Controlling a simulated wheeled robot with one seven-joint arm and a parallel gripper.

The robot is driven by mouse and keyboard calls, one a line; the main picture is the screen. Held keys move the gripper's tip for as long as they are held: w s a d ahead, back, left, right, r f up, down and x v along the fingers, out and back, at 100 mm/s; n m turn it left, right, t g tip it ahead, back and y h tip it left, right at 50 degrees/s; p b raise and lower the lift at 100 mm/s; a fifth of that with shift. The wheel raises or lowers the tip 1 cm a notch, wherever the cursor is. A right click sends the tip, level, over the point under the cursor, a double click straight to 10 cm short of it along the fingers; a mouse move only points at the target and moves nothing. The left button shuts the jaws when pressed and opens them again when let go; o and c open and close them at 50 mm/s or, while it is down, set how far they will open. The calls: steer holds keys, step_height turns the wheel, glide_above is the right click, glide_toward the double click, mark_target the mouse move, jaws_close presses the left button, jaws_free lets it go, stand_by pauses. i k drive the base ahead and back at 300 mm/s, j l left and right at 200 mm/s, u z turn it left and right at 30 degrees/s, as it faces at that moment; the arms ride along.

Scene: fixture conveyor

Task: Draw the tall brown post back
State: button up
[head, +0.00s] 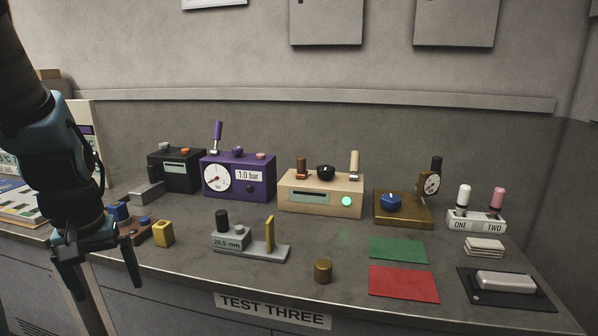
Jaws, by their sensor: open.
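A brown post (301,168) stands upright on the left part of the top of a cream instrument box (322,193), which sits at the middle of the bench. A taller cream post (354,163) stands at the right end of the same box, and a black knob (326,171) lies between the two. My gripper (108,287) is open and empty, pointing down at the bench's front left edge. It is well to the left of the cream box and nearer to me. The foot of the brown post is too small to make out clearly.
A purple gauge box (258,175) with a purple lever stands left of the cream box. A brass base (402,209) with a blue knob is on its right. A grey gauge fixture (249,248), a yellow block (163,233) and a brass cylinder (323,271) lie in front. Green (398,250) and red (403,284) mats lie flat.

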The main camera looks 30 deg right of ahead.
mark_target(301, 173)
steer(key=z, duration=0.95)
